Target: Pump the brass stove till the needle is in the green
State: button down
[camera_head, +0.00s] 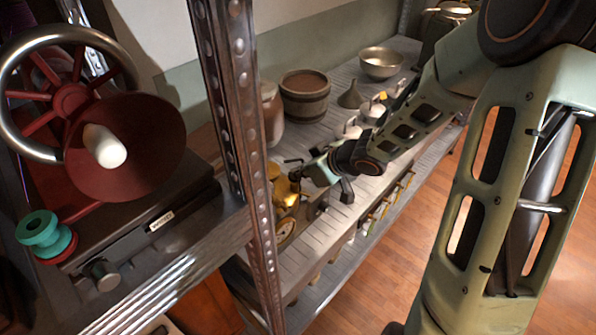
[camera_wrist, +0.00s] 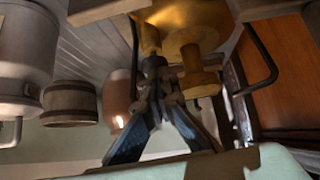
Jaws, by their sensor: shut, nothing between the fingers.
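The brass stove (camera_head: 284,192) stands on the slatted shelf just right of the metal post, partly hidden by the post and my gripper. In the wrist view its rounded brass body (camera_wrist: 185,14) fills the top, with a brass knob (camera_wrist: 198,84) on a stem below it. My gripper (camera_head: 298,175) is at the stove; its shut fingers (camera_wrist: 155,68) show nothing between them and are close beside the knob. I cannot tell whether they touch it. A round pale-faced gauge (camera_head: 286,232) shows low by the post; its needle and green zone are too small to read.
A wooden tub (camera_head: 304,96), a jar (camera_head: 271,112), a metal bowl (camera_head: 381,63) and a funnel (camera_head: 351,96) stand behind on the shelf. The perforated post (camera_head: 237,130) rises close left of the stove. A red-wheeled machine (camera_head: 75,100) fills the left. Open floor (camera_head: 400,260) lies in front.

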jog(key=shift+s+d+f, duration=0.1)
jog(key=shift+s, duration=0.05)
jog(key=v, duration=1.2)
dwell(1.1)
notch_tip(320, 180, up, 7)
jog(key=w+p, duration=0.1)
jog(key=p, duration=0.8)
jog(key=shift+a+f, duration=0.15)
jog(key=shift+a, duration=0.35)
jog(key=shift+w+f, duration=0.1)
jog(key=b+x, duration=0.2)
jog(key=x, duration=0.2)
jog(key=b+x, duration=0.2)
jog(key=x, duration=0.2)
jog(key=f+b+x, duration=0.1)
jog(key=b+x, duration=0.1)
jog(key=x, duration=0.2)
jog(key=shift+s+d+b, duration=0.35)
jog(key=shift+s+d, duration=0.1)
jog(key=shift+f+b, duration=0.5)
jog(key=shift+f, duration=0.2)
